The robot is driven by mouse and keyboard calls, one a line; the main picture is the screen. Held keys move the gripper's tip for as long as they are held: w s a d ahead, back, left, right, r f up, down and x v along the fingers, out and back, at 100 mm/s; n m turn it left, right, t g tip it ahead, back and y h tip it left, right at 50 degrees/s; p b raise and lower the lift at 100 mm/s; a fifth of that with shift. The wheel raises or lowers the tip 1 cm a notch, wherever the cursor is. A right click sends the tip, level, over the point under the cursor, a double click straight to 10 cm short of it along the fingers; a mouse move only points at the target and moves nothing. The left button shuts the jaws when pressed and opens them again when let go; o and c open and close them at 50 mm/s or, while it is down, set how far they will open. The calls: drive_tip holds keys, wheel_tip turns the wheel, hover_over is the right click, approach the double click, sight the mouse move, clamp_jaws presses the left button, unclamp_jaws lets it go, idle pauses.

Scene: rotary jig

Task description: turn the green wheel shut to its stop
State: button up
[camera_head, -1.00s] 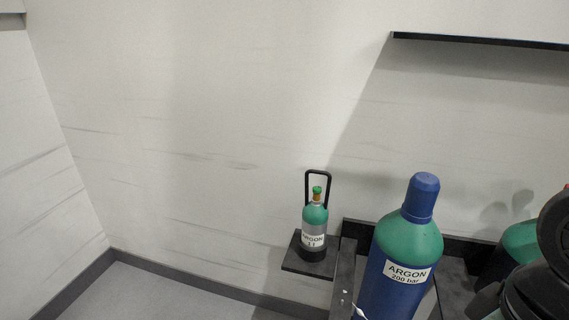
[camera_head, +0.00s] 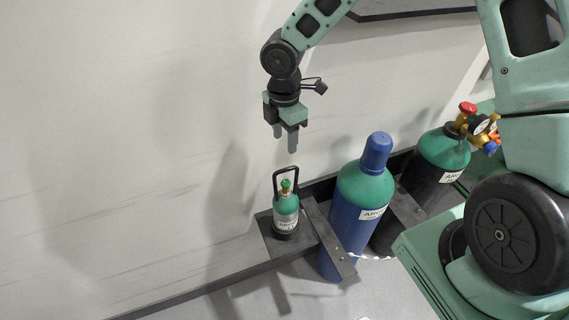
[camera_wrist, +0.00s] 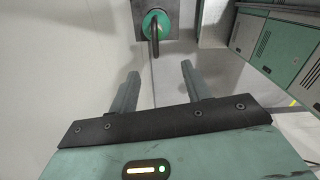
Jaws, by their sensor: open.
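The small green wheel (camera_head: 286,185) sits on top of a small green and grey argon bottle (camera_head: 285,207) in the head view. A black hoop handle (camera_head: 274,176) rises around and above the wheel. My gripper (camera_head: 286,143) is open and empty, pointing down, above the handle and apart from it. In the wrist view my two fingers (camera_wrist: 160,70) are spread. The bottle's green top (camera_wrist: 150,20) shows beyond them near the upper edge, with the dark handle (camera_wrist: 155,42) crossing it. I cannot make out the wheel separately there.
The bottle stands upright on a dark shelf (camera_head: 264,236) by the wall. A large blue and green argon cylinder (camera_head: 352,225) stands to its right. Further right is another green-topped cylinder (camera_head: 437,155) with a brass valve, red knob (camera_head: 467,108) and blue knob (camera_head: 491,146).

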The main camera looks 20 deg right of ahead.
drive_tip(key=p, duration=0.3)
approach(286, 183)
wheel_tip(286, 183, down, 8)
drive_tip(key=shift+d+f, duration=0.1)
idle(0.3)
drive_tip(key=c, duration=1)
drive_tip(key=shift+f+m+b, duration=0.2)
drive_tip(key=shift+m+b, duration=0.2)
drive_tip(key=shift+b, duration=0.45)
drive_tip(key=shift+r+m+b, duration=0.1)
drive_tip(key=shift+m+b, duration=0.5)
drive_tip(key=shift+r, duration=0.15)
